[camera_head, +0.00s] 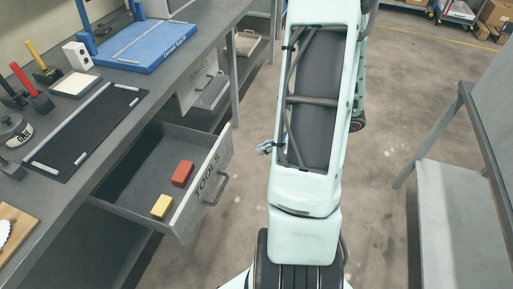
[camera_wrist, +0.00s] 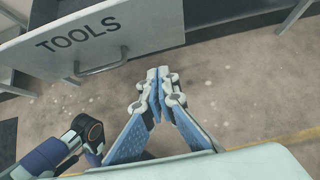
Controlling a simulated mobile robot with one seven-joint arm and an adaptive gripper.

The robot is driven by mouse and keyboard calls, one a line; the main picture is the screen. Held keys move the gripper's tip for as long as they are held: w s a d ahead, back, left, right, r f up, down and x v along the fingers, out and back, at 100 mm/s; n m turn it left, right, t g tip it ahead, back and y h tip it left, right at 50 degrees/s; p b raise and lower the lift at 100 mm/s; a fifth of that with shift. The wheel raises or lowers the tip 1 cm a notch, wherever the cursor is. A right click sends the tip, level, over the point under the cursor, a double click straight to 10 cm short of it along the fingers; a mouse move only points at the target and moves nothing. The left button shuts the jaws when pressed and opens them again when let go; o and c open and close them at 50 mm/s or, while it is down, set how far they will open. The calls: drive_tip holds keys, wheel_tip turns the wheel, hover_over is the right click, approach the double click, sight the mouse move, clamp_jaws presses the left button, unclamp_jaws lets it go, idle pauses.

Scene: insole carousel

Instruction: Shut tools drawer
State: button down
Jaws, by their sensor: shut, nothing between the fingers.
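The tools drawer (camera_head: 138,196) is pulled well out from under the workbench in the head view. Its front panel is marked TOOLS and has a bar handle (camera_head: 217,190). A red block (camera_head: 182,174) and a yellow block (camera_head: 162,206) lie inside it. In the wrist view the drawer front (camera_wrist: 130,32) fills the upper left, with its handle (camera_wrist: 101,67) low on the panel. My gripper (camera_wrist: 160,72) is shut and empty, apart from the handle and to its right in that view. In the head view my gripper (camera_head: 264,148) is mostly hidden behind my arm, right of the drawer front.
The workbench (camera_head: 128,84) runs along the left, bearing a blue fixture (camera_head: 147,46), a black mat (camera_head: 85,130) and hand tools. Another drawer (camera_head: 204,87) is under the bench farther back. A grey table (camera_head: 466,215) stands at right. Floor between is clear.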

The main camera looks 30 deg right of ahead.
sight(227, 156)
drive_tip(key=x, duration=0.3)
drive_tip(key=r+x, duration=0.1)
drive_tip(key=x, duration=0.3)
drive_tip(key=w+a+b+x, duration=0.1)
drive_tip(key=x, duration=0.2)
drive_tip(key=shift+w+r, duration=0.1)
drive_tip(key=shift+w, duration=0.1)
drive_tip(key=shift+w+a, duration=0.35)
drive_tip(key=shift+w, duration=0.1)
drive_tip(key=w+a, duration=0.5)
drive_tip(key=w, duration=0.2)
drive_tip(key=w+a+b, duration=0.1)
drive_tip(key=w+a, duration=0.5)
drive_tip(key=w, duration=0.1)
drive_tip(key=w+a+b, duration=0.1)
drive_tip(key=w+a, duration=0.4)
drive_tip(key=w, duration=0.2)
drive_tip(key=shift+w+a, duration=0.2)
drive_tip(key=shift+a, duration=0.15)
drive_tip(key=shift+w+a+r, duration=0.1)
drive_tip(key=shift+w+a, duration=0.1)
drive_tip(key=shift+w, duration=0.05)
drive_tip(key=shift+a+r, duration=0.1)
